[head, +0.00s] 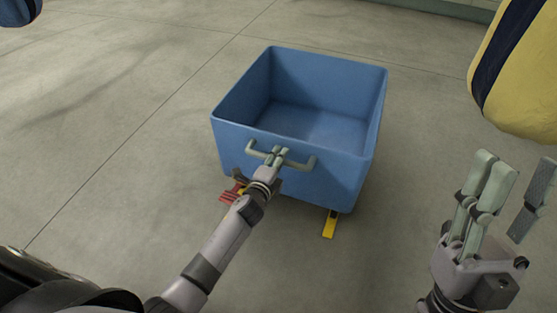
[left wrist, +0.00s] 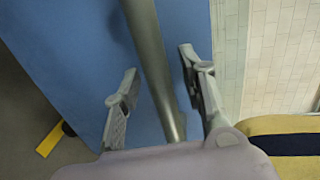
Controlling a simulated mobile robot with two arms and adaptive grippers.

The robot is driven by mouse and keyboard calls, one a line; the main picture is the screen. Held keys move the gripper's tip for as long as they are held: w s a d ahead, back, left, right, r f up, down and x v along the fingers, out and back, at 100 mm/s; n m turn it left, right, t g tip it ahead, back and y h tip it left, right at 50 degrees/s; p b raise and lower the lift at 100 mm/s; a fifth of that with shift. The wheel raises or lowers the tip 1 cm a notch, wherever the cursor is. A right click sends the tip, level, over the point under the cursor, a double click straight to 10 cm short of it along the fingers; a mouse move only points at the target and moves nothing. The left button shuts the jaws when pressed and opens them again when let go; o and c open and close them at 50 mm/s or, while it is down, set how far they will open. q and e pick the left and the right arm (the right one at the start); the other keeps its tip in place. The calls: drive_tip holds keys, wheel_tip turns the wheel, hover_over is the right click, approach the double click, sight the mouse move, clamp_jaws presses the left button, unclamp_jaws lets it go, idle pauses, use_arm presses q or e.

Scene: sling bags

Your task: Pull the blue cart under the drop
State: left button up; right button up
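The blue cart (head: 320,177) is an open, empty blue bin in the middle of the head view. A grey handle (head: 301,164) sticks out from its near wall. My left gripper (head: 276,154) is at the middle of this handle. In the left wrist view the handle bar (left wrist: 163,85) runs between the two fingers of the left gripper (left wrist: 157,65), with gaps on both sides, so it is open around the bar. My right gripper (head: 508,172) is open and empty at the lower right, away from the cart. No marked drop can be made out.
A yellow bag with a dark band (head: 532,88) hangs at the upper right, above my right gripper. Part of a blue object (head: 18,10) shows at the top left. A yellow piece (head: 330,224) and a red piece (head: 232,193) show low by the cart. The floor left of it is clear.

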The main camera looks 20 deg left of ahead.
use_arm(q)
drive_tip(key=v, duration=1.2)
drive_tip(key=shift+d, duration=0.1)
